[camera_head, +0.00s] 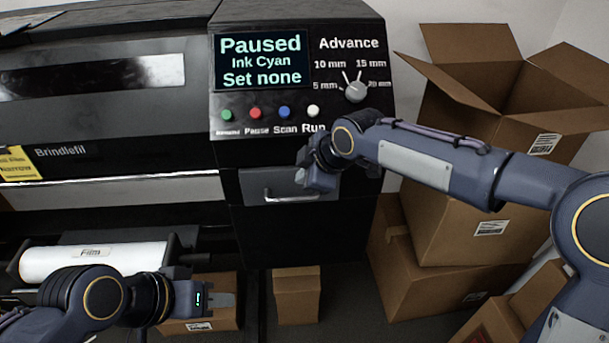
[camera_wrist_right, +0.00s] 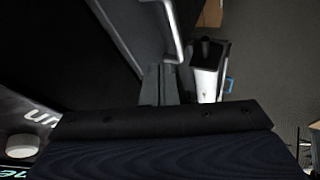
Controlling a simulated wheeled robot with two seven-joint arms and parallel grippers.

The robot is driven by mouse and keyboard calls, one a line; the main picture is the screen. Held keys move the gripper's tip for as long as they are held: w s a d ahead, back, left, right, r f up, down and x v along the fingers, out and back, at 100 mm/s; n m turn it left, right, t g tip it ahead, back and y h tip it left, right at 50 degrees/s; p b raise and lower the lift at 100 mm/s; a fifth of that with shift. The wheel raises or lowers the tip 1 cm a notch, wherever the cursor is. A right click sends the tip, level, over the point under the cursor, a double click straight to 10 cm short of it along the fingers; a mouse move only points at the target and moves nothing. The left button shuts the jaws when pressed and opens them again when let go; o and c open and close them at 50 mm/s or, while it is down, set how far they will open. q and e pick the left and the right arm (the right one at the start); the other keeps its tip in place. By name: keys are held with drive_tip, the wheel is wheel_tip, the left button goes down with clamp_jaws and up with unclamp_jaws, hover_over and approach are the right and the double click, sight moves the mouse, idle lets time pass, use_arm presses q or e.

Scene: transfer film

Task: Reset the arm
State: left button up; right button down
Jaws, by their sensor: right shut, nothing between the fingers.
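My right gripper (camera_head: 312,172) is in front of the machine's control panel, just below the Run button (camera_head: 313,111) and before the drawer handle (camera_head: 290,197). In the right wrist view its fingers (camera_wrist_right: 160,85) are together with nothing between them, and the handle (camera_wrist_right: 173,35) shows beyond them. My left gripper (camera_head: 215,300) is low at the left, to the right of the white film roll (camera_head: 92,261); its jaw opening cannot be made out. The panel's screen (camera_head: 261,60) reads Paused, Ink Cyan, Set none. The Advance knob (camera_head: 356,92) is at the panel's right.
Stacked cardboard boxes (camera_head: 465,220), the top one open, stand to the right, partly behind my right arm. Smaller boxes (camera_head: 297,296) lie on the floor below the machine. A white object with a dark end (camera_wrist_right: 207,75) shows in the right wrist view.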

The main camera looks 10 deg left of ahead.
drive_tip(key=s+d+r+m+h, duration=0.1)
drive_tip(key=s+d+m, duration=0.3)
drive_tip(key=d, duration=0.4)
drive_tip(key=s+d+r+m+t+h, duration=0.1)
drive_tip(key=s+d+m, duration=0.25)
drive_tip(key=d, duration=0.45)
drive_tip(key=s+d+r+m, duration=0.1)
drive_tip(key=s+d+m, duration=0.25)
drive_tip(key=d, duration=0.45)
use_arm(q)
drive_tip(key=shift+d+r, duration=0.25)
drive_tip(key=shift+d, duration=0.05)
use_arm(e)
drive_tip(key=s+d+f+m, duration=0.3)
drive_tip(key=s+m, duration=0.2)
drive_tip(key=s, duration=0.3)
drive_tip(key=s+d+f+m, duration=0.3)
drive_tip(key=s+d+m, duration=0.1)
drive_tip(key=s, duration=0.5)
drive_tip(key=shift+s+d+f+m, duration=0.15)
drive_tip(key=shift+d+f+m, duration=0.05)
drive_tip(key=shift+m, duration=0.7)
